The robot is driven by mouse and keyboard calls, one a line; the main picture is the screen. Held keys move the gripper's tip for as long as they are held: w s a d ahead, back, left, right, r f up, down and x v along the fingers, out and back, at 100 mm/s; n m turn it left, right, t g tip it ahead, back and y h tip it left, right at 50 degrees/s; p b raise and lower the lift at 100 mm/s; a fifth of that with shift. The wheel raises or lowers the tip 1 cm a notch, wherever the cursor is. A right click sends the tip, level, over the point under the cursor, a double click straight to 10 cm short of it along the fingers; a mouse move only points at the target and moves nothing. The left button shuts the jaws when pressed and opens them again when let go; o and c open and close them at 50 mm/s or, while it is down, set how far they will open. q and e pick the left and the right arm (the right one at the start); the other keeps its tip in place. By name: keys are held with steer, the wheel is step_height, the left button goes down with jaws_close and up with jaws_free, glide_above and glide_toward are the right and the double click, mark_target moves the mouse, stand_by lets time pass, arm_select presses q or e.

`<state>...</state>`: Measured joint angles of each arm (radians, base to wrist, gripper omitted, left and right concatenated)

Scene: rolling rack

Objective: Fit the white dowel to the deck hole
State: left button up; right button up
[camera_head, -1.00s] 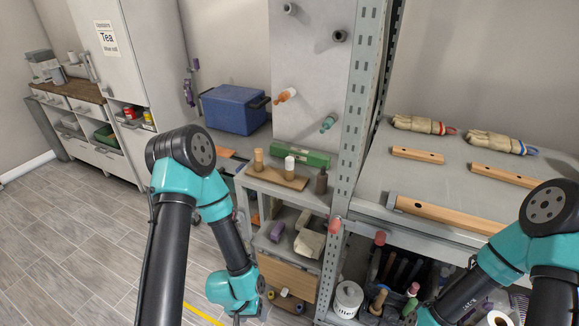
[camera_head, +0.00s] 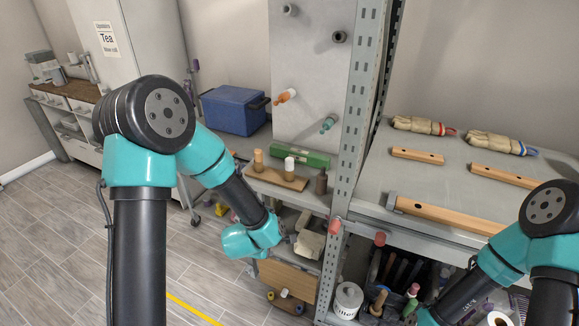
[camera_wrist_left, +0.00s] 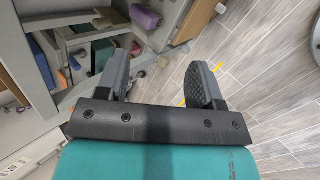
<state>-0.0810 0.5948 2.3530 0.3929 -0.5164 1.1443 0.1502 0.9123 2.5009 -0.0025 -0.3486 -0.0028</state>
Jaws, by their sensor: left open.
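A peg with a white top (camera_head: 289,164) stands upright on a small wooden board (camera_head: 275,178) on the upper shelf of the left rack bay, beside a tan peg (camera_head: 258,160). A small white-ended piece (camera_head: 284,293) shows lower down. I cannot tell which one is the white dowel. Wooden bars with small dark holes (camera_head: 417,156) lie on the grey deck at the right; which hole is the deck hole is unclear. My left gripper (camera_wrist_left: 160,82) is open and empty in the left wrist view, over the floor beside the shelves. My right gripper's fingers are not visible.
A green box (camera_head: 303,157) and a dark brown peg (camera_head: 321,182) stand near the board. A perforated upright post (camera_head: 355,120) separates the bays. A blue cooler (camera_head: 234,109) stands behind. Several tools fill a bin below the deck. The floor at left is clear.

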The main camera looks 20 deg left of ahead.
arm_select(q)
steer(key=w+d+r+n+t+y, duration=0.1)
steer(key=w+r+n+t, duration=0.25)
steer(key=r+n, duration=0.7)
steer(key=n+t+y, duration=0.1)
steer(key=n+t, duration=0.1)
steer(key=n, duration=0.6)
glide_toward(291, 160)
steer(key=f+v, duration=0.1)
steer(key=v, duration=0.4)
steer(key=shift+a, duration=0.25)
steer(key=shift+w, duration=0.1)
steer(key=x, duration=1.2)
steer(key=shift+a, duration=0.1)
steer(key=shift+w, duration=0.1)
steer(key=shift+x, duration=2.55)
steer(key=shift+r, duration=0.1)
